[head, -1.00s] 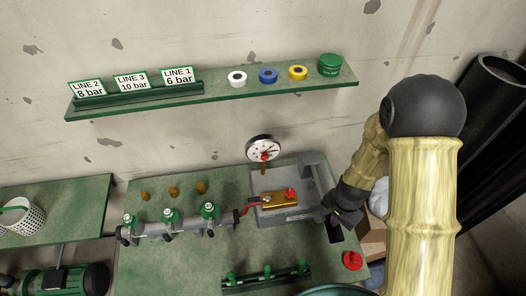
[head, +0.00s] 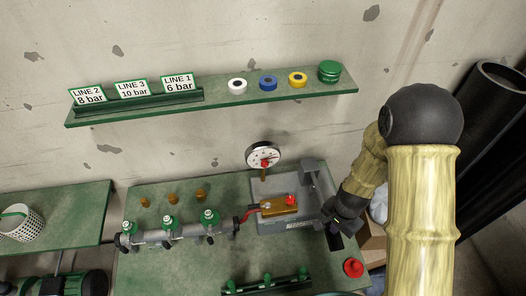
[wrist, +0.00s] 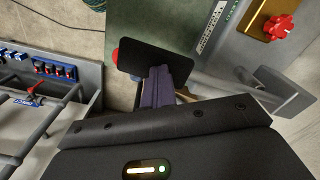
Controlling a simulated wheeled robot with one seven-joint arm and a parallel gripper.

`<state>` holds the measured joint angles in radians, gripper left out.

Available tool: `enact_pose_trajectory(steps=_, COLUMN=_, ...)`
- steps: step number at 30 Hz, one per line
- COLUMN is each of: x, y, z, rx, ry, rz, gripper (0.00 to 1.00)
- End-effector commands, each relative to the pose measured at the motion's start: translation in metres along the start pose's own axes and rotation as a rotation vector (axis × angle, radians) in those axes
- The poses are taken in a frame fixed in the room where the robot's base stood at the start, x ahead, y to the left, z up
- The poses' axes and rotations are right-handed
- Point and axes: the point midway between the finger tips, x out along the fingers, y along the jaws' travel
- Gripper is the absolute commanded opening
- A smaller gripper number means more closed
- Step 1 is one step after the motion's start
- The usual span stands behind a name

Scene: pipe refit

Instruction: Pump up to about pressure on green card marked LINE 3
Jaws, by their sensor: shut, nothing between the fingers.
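The green-edged LINE 3 card (head: 133,89) reads 10 bar and stands in a rack on the wall shelf, between the LINE 2 and LINE 1 cards. The round pressure gauge (head: 264,156) is above the pump; its reading is too small to tell. The pump is a grey tray (head: 300,222) with a brass block (head: 277,208) and a red knob (head: 290,201). A grey lever-like part (head: 309,170) rises at its right. My gripper (head: 335,228) is shut and empty, beside the tray's right edge. In the wrist view its fingers (wrist: 160,82) point at a black plate (wrist: 155,58).
A red button (head: 353,267) is at the bench's right corner. Three green-topped valves (head: 169,223) sit on a pipe left of the pump. Tape rolls (head: 268,83) and a green tin (head: 329,71) stand on the shelf. A box (head: 373,240) is right of the bench.

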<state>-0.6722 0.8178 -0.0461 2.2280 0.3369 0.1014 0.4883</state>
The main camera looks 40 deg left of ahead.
Motion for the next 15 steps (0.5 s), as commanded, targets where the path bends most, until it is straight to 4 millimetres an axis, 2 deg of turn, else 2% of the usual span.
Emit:
enact_pose_trajectory(steps=1, x=-0.012, y=-0.001, z=0.000, rx=0.000, ry=0.002, rz=-0.001, gripper=0.00)
enact_pose_trajectory(steps=9, x=-0.043, y=0.000, z=0.000, rx=0.000, ry=0.001, rz=-0.001, gripper=0.00)
enact_pose_trajectory(steps=15, x=-0.045, y=0.000, z=0.000, rx=0.000, ry=0.000, rz=0.000, gripper=0.00)
